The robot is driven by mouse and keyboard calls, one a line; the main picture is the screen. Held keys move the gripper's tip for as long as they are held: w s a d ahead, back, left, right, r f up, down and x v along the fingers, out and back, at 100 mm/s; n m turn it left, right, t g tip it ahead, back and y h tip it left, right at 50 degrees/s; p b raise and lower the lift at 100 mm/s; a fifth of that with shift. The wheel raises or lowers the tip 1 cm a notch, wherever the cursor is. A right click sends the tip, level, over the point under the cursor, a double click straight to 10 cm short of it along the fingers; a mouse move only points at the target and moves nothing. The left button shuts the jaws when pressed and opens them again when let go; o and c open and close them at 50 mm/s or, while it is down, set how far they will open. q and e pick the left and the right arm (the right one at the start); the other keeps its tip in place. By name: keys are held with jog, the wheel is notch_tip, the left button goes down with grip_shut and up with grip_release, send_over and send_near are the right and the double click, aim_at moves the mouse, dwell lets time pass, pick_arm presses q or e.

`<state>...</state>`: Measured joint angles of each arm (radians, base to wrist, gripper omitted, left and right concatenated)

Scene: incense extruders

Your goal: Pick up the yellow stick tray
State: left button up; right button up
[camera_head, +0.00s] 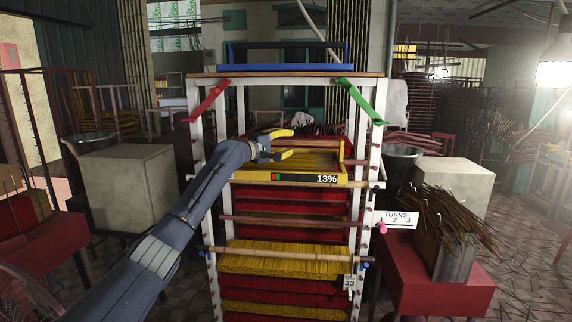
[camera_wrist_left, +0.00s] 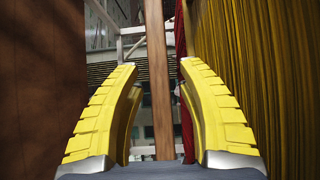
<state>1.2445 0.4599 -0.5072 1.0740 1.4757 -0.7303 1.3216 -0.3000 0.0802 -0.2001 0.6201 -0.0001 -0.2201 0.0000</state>
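The yellow stick tray (camera_head: 262,177) sits in the upper part of the white rack, with yellow sticks in it and a "13%" label on its front edge. My left gripper (camera_head: 290,143) is just above the tray's left part, with its yellow fingers apart. In the left wrist view the open left gripper (camera_wrist_left: 158,75) has a brown bar (camera_wrist_left: 159,100) showing between its fingers; I cannot tell whether the bar lies within finger reach. Yellow sticks (camera_wrist_left: 275,90) fill the right side of that view. My right gripper is out of view.
Below are a cross bar (camera_head: 290,221), red layers and another yellow stick layer (camera_head: 285,259). A red lever (camera_head: 208,99) and a green lever (camera_head: 360,100) hang from the rack top. A stick bundle (camera_head: 452,222) stands on a red table.

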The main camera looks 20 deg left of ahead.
pick_arm(q)
grip_shut()
jog(key=shift+r, duration=0.2)
notch_tip(320, 180, up, 10)
jog(key=shift+f, duration=0.1)
dwell(0.7)
